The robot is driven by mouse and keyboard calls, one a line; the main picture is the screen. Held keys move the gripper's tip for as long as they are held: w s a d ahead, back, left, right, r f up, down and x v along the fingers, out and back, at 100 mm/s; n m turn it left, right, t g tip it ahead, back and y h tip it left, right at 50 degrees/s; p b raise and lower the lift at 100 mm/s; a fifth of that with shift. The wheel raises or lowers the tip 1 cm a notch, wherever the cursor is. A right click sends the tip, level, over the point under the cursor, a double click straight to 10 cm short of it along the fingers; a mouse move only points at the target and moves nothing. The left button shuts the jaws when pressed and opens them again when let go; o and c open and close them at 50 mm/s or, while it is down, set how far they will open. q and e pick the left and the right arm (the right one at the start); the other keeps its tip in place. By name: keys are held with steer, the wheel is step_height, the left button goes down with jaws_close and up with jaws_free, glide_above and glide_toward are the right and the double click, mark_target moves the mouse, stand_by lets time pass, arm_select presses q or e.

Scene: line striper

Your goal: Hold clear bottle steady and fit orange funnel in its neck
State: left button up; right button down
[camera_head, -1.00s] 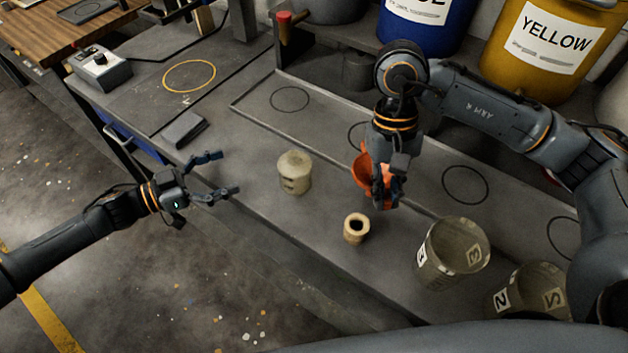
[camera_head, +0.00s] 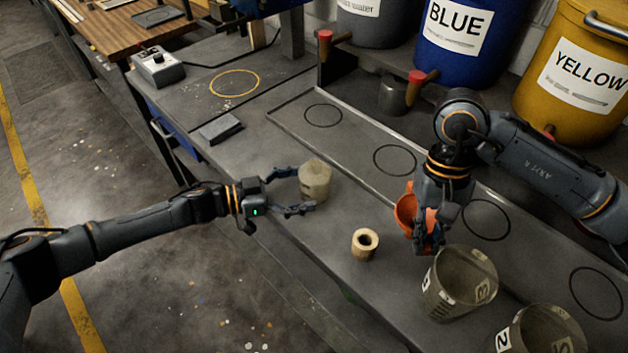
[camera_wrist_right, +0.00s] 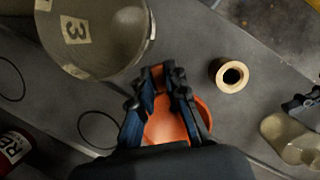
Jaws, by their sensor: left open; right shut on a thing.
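My right gripper (camera_head: 430,240) is shut on the orange funnel (camera_head: 404,210), held above the bench to the right of the bottle. The funnel's wide bowl shows in the right wrist view (camera_wrist_right: 174,123); its gripped part is mostly hidden by the fingers.
A tan ring-shaped roll (camera_head: 365,244) stands between bottle and funnel, nearer the front edge. Cups marked 3 (camera_head: 462,283) and 2 (camera_head: 538,335) stand at right. Blue (camera_head: 455,35) and yellow (camera_head: 572,60) drums stand behind. A dark grey block (camera_head: 220,129) lies left of the bottle.

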arm_select(q)
steer(key=shift+w+d+f, duration=0.1)
steer(key=shift+w+d, duration=0.2)
steer(key=shift+d, duration=0.3)
arm_select(e)
steer(key=shift+w+a, duration=0.1)
arm_select(q)
steer(key=shift+d, duration=0.3)
steer(key=shift+c, duration=0.2)
steer(key=c, duration=0.8)
steer(key=shift+w, duration=0.1)
steer(key=shift+a, duration=0.1)
arm_select(e)
steer(key=w+a+r+m+t+y, duration=0.1)
steer(key=w+a+r+m, duration=0.4)
steer(key=w+a+m, duration=0.4)
steer(key=w+a+r+m+t+y, duration=0.2)
steer(key=w+a+r+m, duration=0.2)
steer(key=w+a+m, duration=0.5)
steer(key=shift+a+r+t, duration=0.3)
steer(key=shift+a+r, duration=0.1)
steer(key=shift+a, duration=2.9)
